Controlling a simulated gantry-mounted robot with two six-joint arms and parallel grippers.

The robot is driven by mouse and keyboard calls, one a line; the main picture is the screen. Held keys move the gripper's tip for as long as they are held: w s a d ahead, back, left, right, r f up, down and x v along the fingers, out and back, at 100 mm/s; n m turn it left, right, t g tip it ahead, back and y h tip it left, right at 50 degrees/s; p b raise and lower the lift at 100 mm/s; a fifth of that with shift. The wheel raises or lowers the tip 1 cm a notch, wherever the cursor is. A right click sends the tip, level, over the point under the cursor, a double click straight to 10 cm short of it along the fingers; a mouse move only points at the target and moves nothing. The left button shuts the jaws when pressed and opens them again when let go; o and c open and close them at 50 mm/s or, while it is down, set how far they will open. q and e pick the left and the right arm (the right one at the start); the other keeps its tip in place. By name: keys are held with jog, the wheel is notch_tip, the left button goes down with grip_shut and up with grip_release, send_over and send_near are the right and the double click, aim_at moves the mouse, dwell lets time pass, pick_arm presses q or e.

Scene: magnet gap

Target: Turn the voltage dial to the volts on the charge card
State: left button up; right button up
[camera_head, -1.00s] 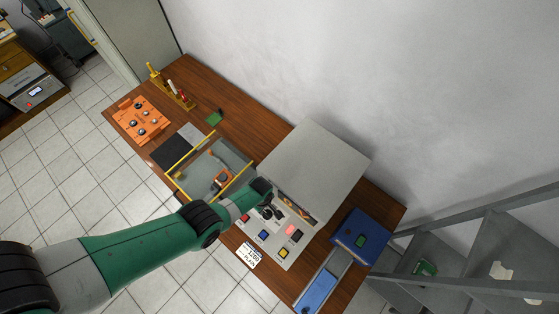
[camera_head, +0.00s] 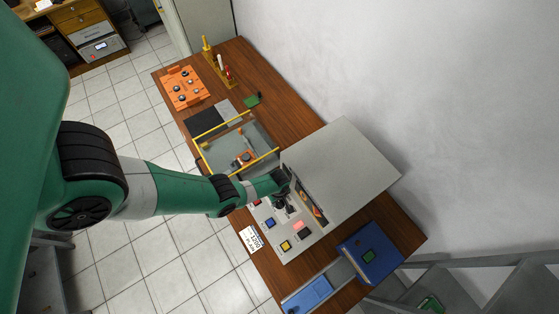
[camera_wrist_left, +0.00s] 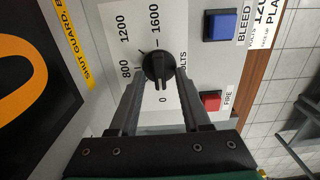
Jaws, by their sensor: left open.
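The black voltage dial (camera_wrist_left: 157,70) sits on the light panel, with 0, 800, 1200 and 1600 around it. Its long grip appears to lie toward the 0 mark. My left gripper (camera_wrist_left: 158,74) is open, with one finger on each side of the dial; I cannot tell whether they touch it. In the head view my left gripper (camera_head: 283,199) is over the control panel (camera_head: 268,215) and hides most of the dial. The white charge card (camera_head: 251,238) lies at the panel's front edge. In the wrist view the card (camera_wrist_left: 268,20) is cut off; "120" shows.
A blue BLEED button (camera_wrist_left: 221,25) and a red FIRE button (camera_wrist_left: 210,101) are close to the right finger. A grey box (camera_head: 345,175) stands behind the panel. A yellow-edged clear guard (camera_head: 235,150) is to its left, a blue case (camera_head: 368,253) to its right.

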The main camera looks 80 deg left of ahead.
pick_arm(q)
grip_shut()
jog(key=shift+m, duration=0.4)
jog(key=m, duration=0.6)
jog(key=shift+w, duration=0.15)
jog(key=m, duration=0.6)
jog(key=shift+w, duration=0.15)
jog(key=m, duration=0.7)
jog(key=shift+d, duration=0.2)
jog(key=m, duration=0.3)
jog(key=shift+d, duration=0.1)
jog(key=shift+d+m, duration=0.1)
jog(key=shift+m, duration=1.9)
